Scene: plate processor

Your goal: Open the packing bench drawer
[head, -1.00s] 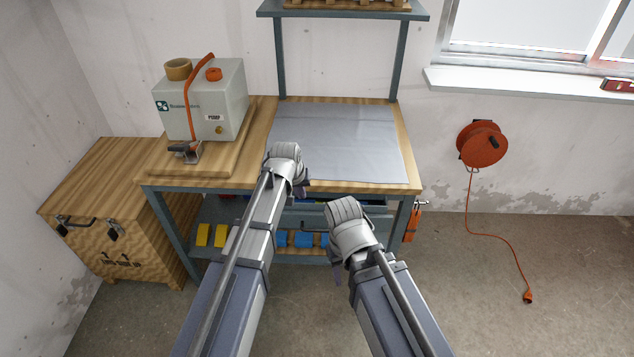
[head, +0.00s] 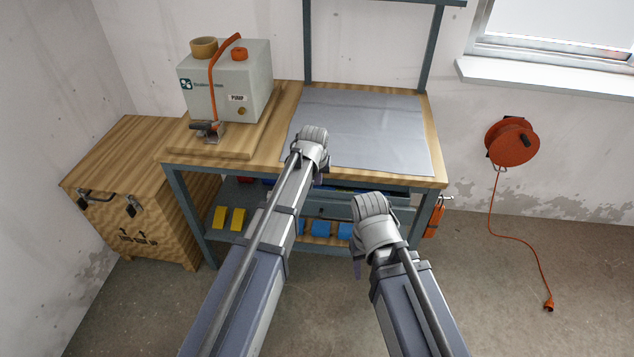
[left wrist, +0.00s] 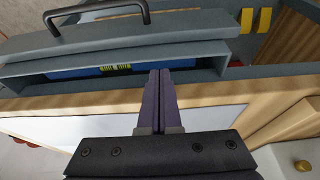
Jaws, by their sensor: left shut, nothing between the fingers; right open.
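The packing bench drawer (head: 342,210) is under the bench top and stands partly open. In the left wrist view its grey front (left wrist: 200,35) carries a dark bar handle (left wrist: 95,28). A blue item with a yellow-black label (left wrist: 115,69) shows inside the gap. My left gripper (left wrist: 160,76) is shut and empty, its tips at the gap between the drawer front and the bench edge, apart from the handle. Whether the tips touch the front I cannot tell. My right gripper (head: 357,268) is open, low before the bench, mostly hidden by its wrist.
The bench top (head: 437,155) carries a grey mat (head: 365,125) and a pump unit (head: 225,85). A wooden crate (head: 140,190) stands at the left. Blue and yellow bins (head: 219,217) sit on the lower shelf. An orange cable reel (head: 512,141) hangs at the right. The floor at right is mostly clear.

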